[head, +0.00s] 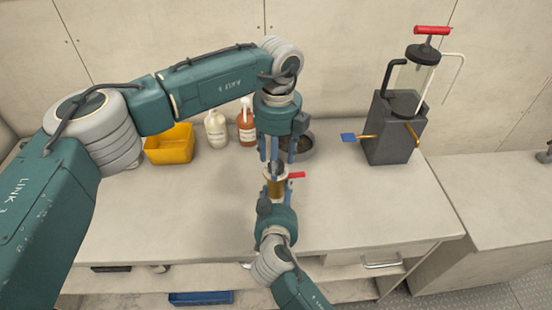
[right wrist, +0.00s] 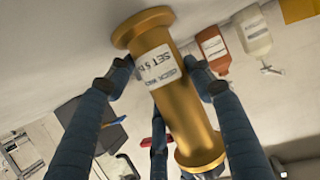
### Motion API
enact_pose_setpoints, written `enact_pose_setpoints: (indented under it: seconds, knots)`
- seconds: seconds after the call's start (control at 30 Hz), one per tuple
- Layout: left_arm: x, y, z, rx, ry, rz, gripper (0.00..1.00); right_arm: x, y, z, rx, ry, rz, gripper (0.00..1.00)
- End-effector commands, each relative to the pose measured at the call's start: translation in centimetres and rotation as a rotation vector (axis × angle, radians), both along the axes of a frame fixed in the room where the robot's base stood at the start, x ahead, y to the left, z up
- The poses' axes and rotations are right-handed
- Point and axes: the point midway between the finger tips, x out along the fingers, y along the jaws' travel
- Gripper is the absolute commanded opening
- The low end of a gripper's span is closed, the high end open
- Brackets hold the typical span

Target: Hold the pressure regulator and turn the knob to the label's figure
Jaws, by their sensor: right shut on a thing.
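The pressure regulator is a gold cylinder (head: 276,187) with flanged ends, upright above the worktop in the head view. In the right wrist view the gold body (right wrist: 180,105) bears a white label with printed text; "SET 5" is readable and the rest is cut off by the curve. My right gripper (head: 275,196) is shut around the body from below. My left gripper (head: 276,158) points down just above the regulator's top, fingers apart. The knob is mostly hidden between the left fingers; a bit of silver (right wrist: 204,173) shows at the cylinder's end in the wrist view.
A red piece (head: 297,175) shows right of the regulator. A dark pump stand (head: 393,135) stands at right. The bench front is clear.

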Motion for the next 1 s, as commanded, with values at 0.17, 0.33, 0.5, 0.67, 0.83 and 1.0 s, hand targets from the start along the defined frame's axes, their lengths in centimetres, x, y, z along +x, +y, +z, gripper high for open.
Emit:
enact_pose_setpoints:
  seconds: [0.17, 0.33, 0.5, 0.67, 0.83, 1.0]
  knots:
    - [0.0, 0.0, 0.1, 0.000, 0.000, 0.000, 0.51, -0.1, 0.0, -0.1, 0.000, 0.003, -0.001, 0.15]
    - [0.1, 0.0, 2.2, 0.000, -0.003, 0.000, 0.51, -0.1, 0.0, -0.1, 0.001, 0.003, 0.000, 0.15]
    - [0.1, -0.1, 5.8, 0.000, -0.004, 0.000, 0.51, -0.1, 0.0, -0.1, 0.001, 0.003, 0.000, 0.15]
    - [0.1, -0.2, 9.0, 0.000, -0.003, -0.001, 0.51, -0.1, 0.0, -0.1, 0.001, 0.003, 0.000, 0.15]
    - [0.0, -0.2, 11.2, -0.001, -0.001, 0.000, 0.51, -0.1, 0.0, -0.1, 0.001, 0.003, 0.000, 0.15]
    - [0.0, -0.1, 12.0, 0.001, 0.001, 0.000, 0.51, -0.1, 0.0, -0.1, 0.001, 0.003, 0.000, 0.15]
